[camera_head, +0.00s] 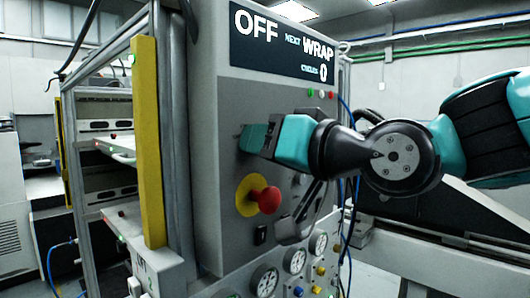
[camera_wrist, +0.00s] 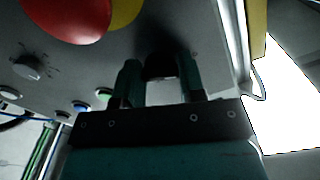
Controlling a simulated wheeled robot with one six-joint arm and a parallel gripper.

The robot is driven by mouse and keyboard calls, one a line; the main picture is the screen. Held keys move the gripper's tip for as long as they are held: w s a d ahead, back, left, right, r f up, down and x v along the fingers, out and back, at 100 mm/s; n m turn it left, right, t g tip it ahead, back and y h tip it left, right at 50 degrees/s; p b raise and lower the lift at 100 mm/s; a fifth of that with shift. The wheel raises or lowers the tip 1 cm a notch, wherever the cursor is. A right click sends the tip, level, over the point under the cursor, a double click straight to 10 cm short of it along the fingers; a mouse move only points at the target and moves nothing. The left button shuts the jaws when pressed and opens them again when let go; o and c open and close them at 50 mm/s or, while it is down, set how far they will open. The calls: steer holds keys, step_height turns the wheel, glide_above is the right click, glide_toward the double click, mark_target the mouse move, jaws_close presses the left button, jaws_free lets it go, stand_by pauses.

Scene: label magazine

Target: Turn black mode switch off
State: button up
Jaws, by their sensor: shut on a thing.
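The black mode switch (camera_wrist: 160,66) shows in the wrist view as a dark knob on the grey panel, between the two teal fingers of my gripper (camera_wrist: 160,78). The fingers stand on either side of it and are shut on it. In the head view my gripper (camera_head: 249,138) reaches the panel from the right, above the red button, and hides the switch. The switch's exact angle cannot be told. The display (camera_head: 284,42) at the top of the panel reads OFF, NEXT WRAP and CYCLES 0.
A red mushroom button (camera_head: 268,199) on a yellow disc sits just below my gripper. A small black rocker (camera_head: 260,235) and several gauges (camera_head: 264,281) are lower down. A yellow post (camera_head: 147,140) stands left of the panel. A grey dial (camera_wrist: 28,67) shows in the wrist view.

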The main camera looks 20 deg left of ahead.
stand_by(0.3)
steer(key=o, duration=0.9)
steer(key=shift+b+v, duration=1.95)
steer(key=shift+v, duration=6.75)
steer(key=shift+f, duration=0.1)
steer(key=s+d+f+g+h+p, duration=0.2)
steer(key=s+d+f+h+p, duration=0.1)
steer(key=d+f+h, duration=0.1)
steer(key=s+d+f+m+g+h+p, duration=0.1)
steer(key=s+d+f+g+h+p, duration=0.1)
steer(key=s+d+f+h+p, duration=0.1)
steer(key=s+d+f+m+g+h+p, duration=0.1)
steer(key=s+d+f+g+h+p, duration=0.1)
steer(key=d+f, duration=0.5)
steer(key=shift+s+f+g+h+p, duration=0.25)
steer(key=shift+f+h+p, duration=0.15)
steer(key=shift+h+p, duration=0.4)
steer(key=shift+s+f+g+h+p, duration=0.2)
steer(key=shift+f+h+p, duration=0.3)
steer(key=shift+h, duration=0.4)
